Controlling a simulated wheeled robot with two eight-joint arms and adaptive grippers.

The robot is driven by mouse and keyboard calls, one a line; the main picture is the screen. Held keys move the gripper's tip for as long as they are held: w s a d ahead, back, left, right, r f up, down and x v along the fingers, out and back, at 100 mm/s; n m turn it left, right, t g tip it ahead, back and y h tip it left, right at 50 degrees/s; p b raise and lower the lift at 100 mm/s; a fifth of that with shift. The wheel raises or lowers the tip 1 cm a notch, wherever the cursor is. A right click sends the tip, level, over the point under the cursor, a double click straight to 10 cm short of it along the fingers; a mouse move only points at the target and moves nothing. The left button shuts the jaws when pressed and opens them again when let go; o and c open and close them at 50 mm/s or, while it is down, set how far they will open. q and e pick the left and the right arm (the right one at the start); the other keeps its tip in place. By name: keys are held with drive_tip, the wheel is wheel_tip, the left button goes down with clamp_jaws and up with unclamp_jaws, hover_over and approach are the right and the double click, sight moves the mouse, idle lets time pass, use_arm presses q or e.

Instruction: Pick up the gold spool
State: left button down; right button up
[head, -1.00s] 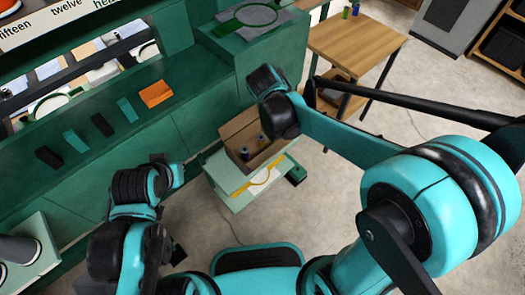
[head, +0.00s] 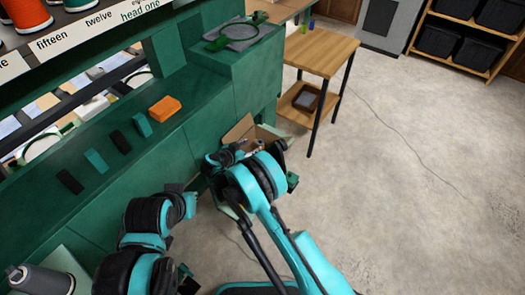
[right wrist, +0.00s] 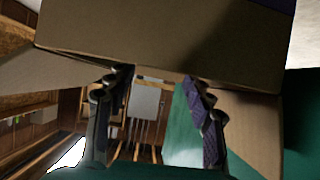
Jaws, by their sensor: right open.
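I cannot make out the gold spool in either view now. The open cardboard box (head: 240,131) stands low beside the green cabinet in the head view, mostly hidden behind my right arm. My right gripper (head: 232,153) is at the box. In the right wrist view my right gripper (right wrist: 153,88) has its two dark fingers spread apart, with nothing between them. A cardboard wall of the box (right wrist: 160,45) fills the upper part of that view, close to the fingertips. My left arm (head: 150,215) is at the lower left, and its jaws cannot be read.
The green cabinet (head: 160,125) runs along the left, with dark and teal blocks and an orange block (head: 160,107) on its ledge. Large spools stand on the shelf above. A wooden table (head: 320,55) stands behind. The floor to the right is clear.

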sight(259, 144)
drive_tip(key=shift+b+x, duration=0.3)
drive_tip(key=shift+x, duration=0.8)
drive_tip(key=b+x, duration=0.2)
drive_tip(key=x, duration=0.2)
drive_tip(key=shift+w+d+f, duration=0.15)
drive_tip(key=shift+d+f, duration=0.05)
drive_tip(key=shift+f, duration=0.15)
drive_tip(key=shift+r, duration=0.15)
drive_tip(key=shift+c, duration=0.2)
drive_tip(key=c, duration=1)
